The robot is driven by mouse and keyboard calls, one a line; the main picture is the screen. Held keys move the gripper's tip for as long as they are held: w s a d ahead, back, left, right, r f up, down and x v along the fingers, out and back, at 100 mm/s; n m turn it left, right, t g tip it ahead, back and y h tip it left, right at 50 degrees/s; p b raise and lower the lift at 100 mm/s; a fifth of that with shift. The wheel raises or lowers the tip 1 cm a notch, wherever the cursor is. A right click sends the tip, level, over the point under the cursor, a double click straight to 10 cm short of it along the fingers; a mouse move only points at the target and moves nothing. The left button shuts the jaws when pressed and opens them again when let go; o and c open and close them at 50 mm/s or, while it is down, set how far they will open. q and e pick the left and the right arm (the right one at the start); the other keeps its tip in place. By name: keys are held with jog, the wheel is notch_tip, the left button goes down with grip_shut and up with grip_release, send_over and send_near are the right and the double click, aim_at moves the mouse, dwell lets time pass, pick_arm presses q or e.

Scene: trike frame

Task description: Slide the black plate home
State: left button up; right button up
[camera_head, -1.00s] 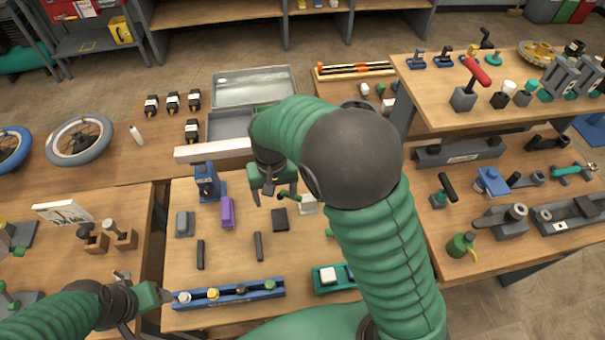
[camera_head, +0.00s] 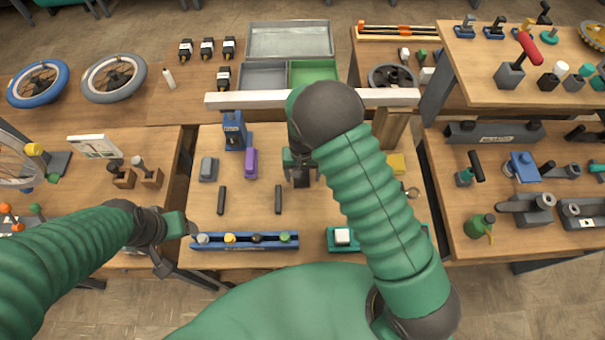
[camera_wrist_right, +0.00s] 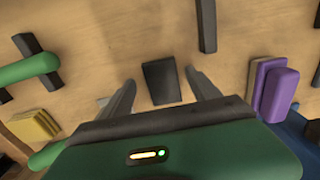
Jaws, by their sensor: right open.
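The small dark black plate (camera_head: 301,181) lies on the middle table, partly covered by my right gripper in the head view. In the right wrist view the plate (camera_wrist_right: 161,82) shows whole, flat on the wood, in the gap between the fingers. My right gripper (camera_head: 301,170) points down over it. In the wrist view its two fingers (camera_wrist_right: 160,84) are spread, one on each side of the plate; I cannot tell whether they touch it. My left gripper (camera_head: 172,240) hangs at the table's front left, away from the plate; its jaws are unclear.
A white bar (camera_head: 260,98) crosses behind the gripper, with a blue clamp (camera_head: 234,130) near its left end. A purple block (camera_head: 251,162) and dark bars (camera_head: 278,199) lie left of the plate. A blue rail (camera_head: 245,242) lies in front. Bare wood lies between them.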

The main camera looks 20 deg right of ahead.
jog(key=shift+a+f, duration=0.1)
jog(key=shift+f, duration=0.25)
jog(key=shift+w+a, duration=0.1)
grip_shut()
jog(key=shift+w, duration=0.1)
dwell(0.3)
jog(key=shift+w+d, duration=0.35)
jog(key=shift+w, duration=0.35)
jog(key=shift+w+r, duration=0.1)
jog(key=shift+r, duration=0.05)
